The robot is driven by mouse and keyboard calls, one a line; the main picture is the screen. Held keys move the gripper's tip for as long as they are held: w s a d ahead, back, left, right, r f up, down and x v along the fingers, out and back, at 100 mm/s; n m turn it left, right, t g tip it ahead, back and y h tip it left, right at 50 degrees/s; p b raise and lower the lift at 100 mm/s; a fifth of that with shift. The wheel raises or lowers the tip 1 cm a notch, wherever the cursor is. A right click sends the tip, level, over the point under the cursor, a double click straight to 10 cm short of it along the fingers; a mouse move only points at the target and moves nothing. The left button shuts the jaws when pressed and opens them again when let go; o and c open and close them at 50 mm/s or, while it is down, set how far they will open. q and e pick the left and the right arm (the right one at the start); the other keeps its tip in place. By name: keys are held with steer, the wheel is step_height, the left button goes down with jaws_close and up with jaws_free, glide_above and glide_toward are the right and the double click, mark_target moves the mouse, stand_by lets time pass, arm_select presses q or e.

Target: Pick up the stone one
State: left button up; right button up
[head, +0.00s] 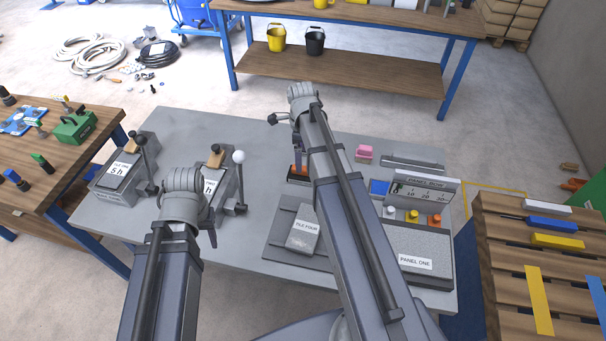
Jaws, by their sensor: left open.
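A grey stone-textured slab labelled TILE FOUR (303,236) lies on a dark grey plate (283,217) on the grey table. To its right, past my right arm, a speckled grey slab labelled PANEL ONE (424,242) lies flat. My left gripper (203,222) is open, left of the TILE FOUR slab and apart from it; it is partly hidden by its own arm. My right gripper (299,102) is above the table's far side, beyond both slabs; its fingers are not clear. My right arm hides the area between the slabs.
Two lever devices (124,169) stand on the left of the grey table (250,253). A PANEL ROW box (425,190) with coloured knobs stands at the right. A pallet (490,262) is at far right, a wooden bench (60,172) at left.

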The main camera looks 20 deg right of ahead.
mark_target(303, 167)
arm_select(q)
steer(key=shift+f+b, duration=1.3)
arm_select(e)
steer(key=shift+f, duration=1.35)
arm_select(q)
steer(key=shift+f, duration=0.1)
step_height(303, 167, down, 5)
steer(key=b, duration=0.5)
steer(key=shift+f, duration=0.1)
arm_select(e)
step_height(303, 167, down, 5)
steer(key=shift+d+f, duration=0.15)
steer(key=shift+c, duration=0.4)
jaws_close()
arm_select(q)
steer(key=shift+r, duration=0.2)
arm_select(e)
steer(key=shift+r, duration=0.2)
